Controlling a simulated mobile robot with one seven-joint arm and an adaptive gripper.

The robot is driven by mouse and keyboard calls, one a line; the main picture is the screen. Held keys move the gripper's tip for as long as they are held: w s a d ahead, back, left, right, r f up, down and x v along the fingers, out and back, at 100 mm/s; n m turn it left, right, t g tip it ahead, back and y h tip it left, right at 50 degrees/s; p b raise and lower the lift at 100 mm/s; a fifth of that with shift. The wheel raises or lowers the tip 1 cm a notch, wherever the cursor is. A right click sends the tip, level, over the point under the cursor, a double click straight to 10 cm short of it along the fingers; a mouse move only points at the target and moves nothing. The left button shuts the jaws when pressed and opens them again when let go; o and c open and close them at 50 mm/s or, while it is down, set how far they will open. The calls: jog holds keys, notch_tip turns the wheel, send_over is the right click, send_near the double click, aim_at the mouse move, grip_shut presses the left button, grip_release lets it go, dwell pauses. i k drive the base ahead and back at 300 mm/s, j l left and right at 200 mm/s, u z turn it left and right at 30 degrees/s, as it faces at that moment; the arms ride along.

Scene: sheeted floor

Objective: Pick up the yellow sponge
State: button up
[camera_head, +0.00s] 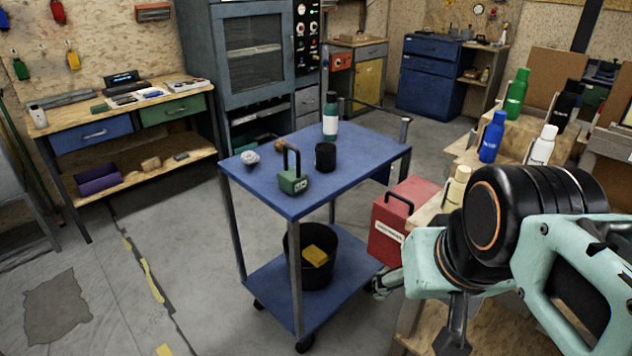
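A yellow sponge (316,255) lies inside a black bucket (292,240), partly hidden by its wall. The bucket stands on the lower shelf of a blue two-tier cart (268,300). My mint-green and black arm fills the right foreground. What looks like part of my gripper (456,335), a dark piece, points down near the bottom edge, to the right of the cart and apart from the sponge. Its fingertips do not show clearly, so I cannot tell whether it is open or shut.
The cart's top holds a green padlock-shaped object (293,182), a black cup (325,157) and a dark bottle (330,118). A red toolbox (400,215) is right of the cart. Several bottles stand on wooden steps at right. Floor left of the cart is mostly clear.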

aim_at(313, 254)
jog(key=i+j+z, duration=0.1)
jog(key=i+j, duration=0.25)
jog(key=i+j+z, duration=0.1)
jog(key=i+j, duration=0.2)
jog(key=j, duration=0.2)
